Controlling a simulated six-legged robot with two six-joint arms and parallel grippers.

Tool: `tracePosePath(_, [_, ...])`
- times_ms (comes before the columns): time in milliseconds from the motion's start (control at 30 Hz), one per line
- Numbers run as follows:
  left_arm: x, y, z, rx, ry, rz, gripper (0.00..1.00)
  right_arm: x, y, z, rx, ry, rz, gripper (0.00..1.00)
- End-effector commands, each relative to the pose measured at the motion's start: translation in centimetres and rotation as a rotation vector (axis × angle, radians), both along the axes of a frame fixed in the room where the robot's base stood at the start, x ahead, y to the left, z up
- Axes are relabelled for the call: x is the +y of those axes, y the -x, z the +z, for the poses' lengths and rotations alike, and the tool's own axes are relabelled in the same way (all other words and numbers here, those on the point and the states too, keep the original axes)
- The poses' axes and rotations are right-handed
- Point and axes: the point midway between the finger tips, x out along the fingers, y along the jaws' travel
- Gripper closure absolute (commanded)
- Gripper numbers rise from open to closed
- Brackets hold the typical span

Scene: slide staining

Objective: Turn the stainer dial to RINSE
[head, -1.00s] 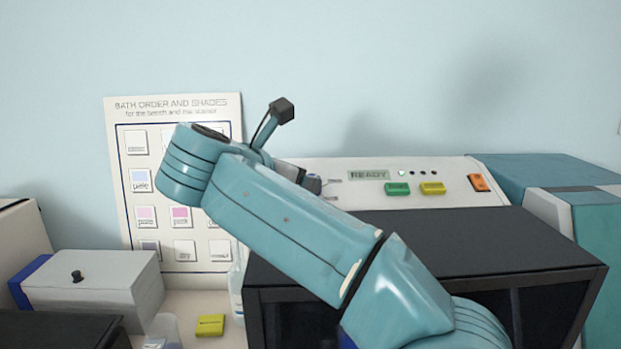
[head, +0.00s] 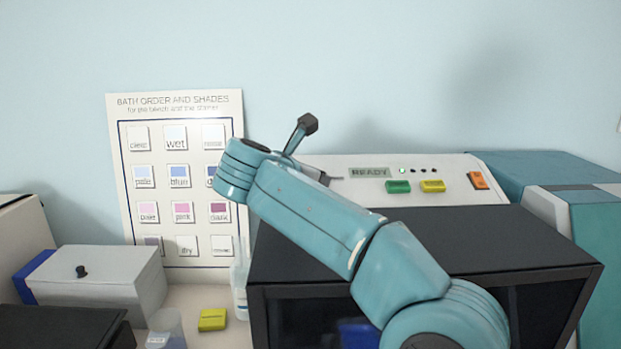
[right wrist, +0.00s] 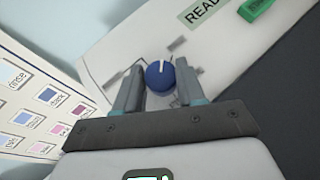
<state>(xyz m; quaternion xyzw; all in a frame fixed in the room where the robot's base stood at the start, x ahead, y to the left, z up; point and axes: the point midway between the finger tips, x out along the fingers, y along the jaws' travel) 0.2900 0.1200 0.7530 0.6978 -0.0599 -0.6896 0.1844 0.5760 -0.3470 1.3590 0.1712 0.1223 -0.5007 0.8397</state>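The stainer's blue dial (right wrist: 160,76) shows in the right wrist view, with a white pointer mark near its top edge. It sits on the white control panel (right wrist: 115,45). My right gripper (right wrist: 158,82) is open, with one finger on each side of the dial; I cannot tell whether the fingers touch it. The panel (head: 440,165) there shows a READY display (head: 370,171). Labels by the dial are too small to read. My left gripper is out of view.
A bath order chart (head: 175,101) stands behind on the left. Green (head: 397,186), yellow (head: 432,186) and orange (head: 478,180) buttons are on the panel. A grey box (head: 100,285), a yellow block (head: 212,320) and a clear container (head: 166,330) sit at the left.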

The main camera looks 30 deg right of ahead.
Motion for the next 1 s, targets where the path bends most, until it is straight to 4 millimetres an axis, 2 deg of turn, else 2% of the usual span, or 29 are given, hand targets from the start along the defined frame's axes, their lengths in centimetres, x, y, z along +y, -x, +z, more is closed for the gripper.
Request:
tracePosePath(667, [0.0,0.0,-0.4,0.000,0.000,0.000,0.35,0.0,0.0,-0.3,0.013,0.008,0.021,0.92])
tracePosePath(1000, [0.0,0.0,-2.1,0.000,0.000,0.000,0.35,-0.1,0.2,-0.7,0.037,0.049,0.145,0.92])
